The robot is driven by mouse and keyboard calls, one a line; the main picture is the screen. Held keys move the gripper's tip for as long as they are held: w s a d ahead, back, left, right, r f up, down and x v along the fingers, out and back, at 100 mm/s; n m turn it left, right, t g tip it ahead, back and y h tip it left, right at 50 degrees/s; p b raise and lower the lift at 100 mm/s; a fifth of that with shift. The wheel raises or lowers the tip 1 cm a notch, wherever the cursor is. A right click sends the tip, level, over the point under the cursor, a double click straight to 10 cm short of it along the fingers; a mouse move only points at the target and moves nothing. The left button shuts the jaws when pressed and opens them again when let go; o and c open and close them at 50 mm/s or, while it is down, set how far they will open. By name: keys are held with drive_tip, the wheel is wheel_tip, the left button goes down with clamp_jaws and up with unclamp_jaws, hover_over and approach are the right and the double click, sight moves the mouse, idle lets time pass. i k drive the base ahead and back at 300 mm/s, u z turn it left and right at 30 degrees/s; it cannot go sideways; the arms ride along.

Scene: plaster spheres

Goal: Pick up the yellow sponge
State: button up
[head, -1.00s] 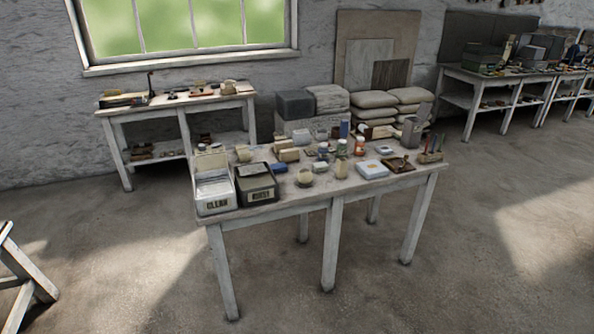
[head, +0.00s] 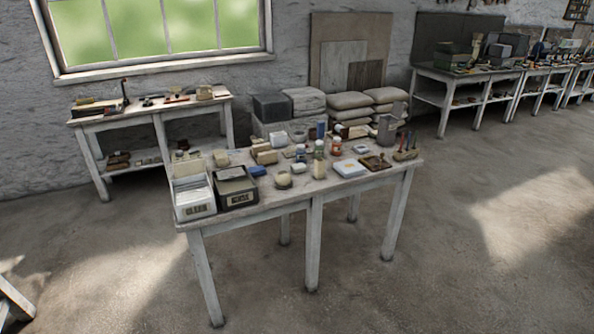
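My gripper is not in view. I cannot make out for certain which object is the yellow sponge. The middle table (head: 257,207) holds several small tan or cream blocks, including a block (head: 221,158) behind the boxes and another tan block (head: 267,157) left of centre. All are too small to tell whether one is a sponge.
Two labelled boxes, one white (head: 195,200) and one dark (head: 235,193), stand at the table's left end. Bottles (head: 336,146) and a tray (head: 376,163) are further right. Another table (head: 150,110) stands under the window. The floor (head: 440,260) in front is clear.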

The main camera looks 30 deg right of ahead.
sight(296, 168)
drive_tip(key=z, duration=0.05)
drive_tip(key=i, duration=1)
drive_tip(key=u, duration=0.05)
